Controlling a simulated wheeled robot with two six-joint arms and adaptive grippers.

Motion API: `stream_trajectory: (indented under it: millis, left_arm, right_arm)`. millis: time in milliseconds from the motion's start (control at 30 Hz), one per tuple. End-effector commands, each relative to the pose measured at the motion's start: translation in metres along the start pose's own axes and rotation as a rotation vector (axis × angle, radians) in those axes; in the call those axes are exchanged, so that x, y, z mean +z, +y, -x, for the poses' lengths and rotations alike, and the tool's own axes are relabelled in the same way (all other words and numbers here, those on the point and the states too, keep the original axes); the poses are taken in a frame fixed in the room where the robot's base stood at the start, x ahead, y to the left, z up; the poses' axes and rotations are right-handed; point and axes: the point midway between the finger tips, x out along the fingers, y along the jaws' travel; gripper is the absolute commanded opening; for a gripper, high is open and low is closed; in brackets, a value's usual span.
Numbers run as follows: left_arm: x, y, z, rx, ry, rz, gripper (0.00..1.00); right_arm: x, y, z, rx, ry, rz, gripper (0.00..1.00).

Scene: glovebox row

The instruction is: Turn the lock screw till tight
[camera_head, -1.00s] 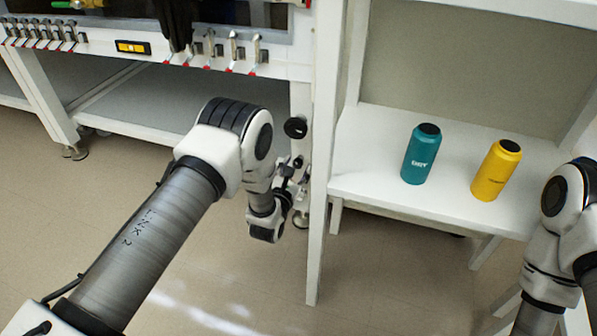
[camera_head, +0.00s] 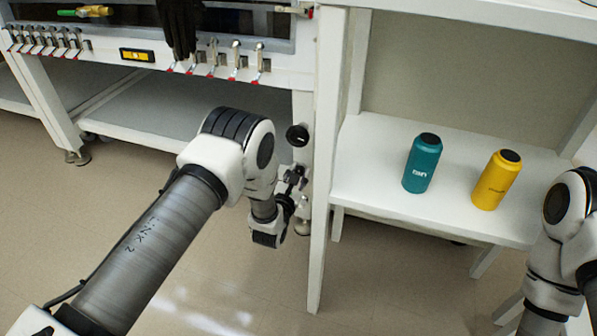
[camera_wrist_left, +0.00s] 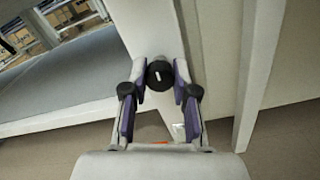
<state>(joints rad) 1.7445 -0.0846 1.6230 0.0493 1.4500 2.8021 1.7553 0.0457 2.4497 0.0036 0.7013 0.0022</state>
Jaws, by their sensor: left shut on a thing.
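The lock screw's round black knob (camera_wrist_left: 160,76) is between the fingertips of my left gripper (camera_wrist_left: 160,66) in the left wrist view, with a small white mark on its face. The two fingers close on it from both sides. In the head view a black knob (camera_head: 297,135) shows on the white leg of the glovebox stand, just above my left gripper (camera_head: 296,176). The contact itself is too small to see there. My right arm shows at the right edge, but its gripper is out of view.
A white shelf (camera_head: 370,195) stands right of the leg, bearing a teal bottle (camera_head: 421,165) and a yellow bottle (camera_head: 495,182). A shelf upright (camera_head: 320,240) is close beside my left gripper. A black glove (camera_head: 180,28) hangs above. The floor (camera_head: 220,280) below is clear.

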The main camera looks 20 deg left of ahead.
Motion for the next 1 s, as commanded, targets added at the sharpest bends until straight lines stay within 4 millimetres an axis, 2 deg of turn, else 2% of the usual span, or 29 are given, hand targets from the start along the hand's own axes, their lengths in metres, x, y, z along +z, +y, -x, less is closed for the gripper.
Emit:
stream_trajectory:
  millis: [500, 1000]
  left_arm:
    - [0.003, 0.001, 0.0, -0.001, 0.002, -0.422, 0.0]
    - [0.002, 0.001, 0.0, -0.001, 0.002, -0.898, 0.0]
  right_arm:
    - [0.002, -0.001, 0.037, -0.001, -0.005, 0.008, 0.4]
    - [0.002, -0.002, 0.064, -0.001, -0.007, 0.011, 0.4]
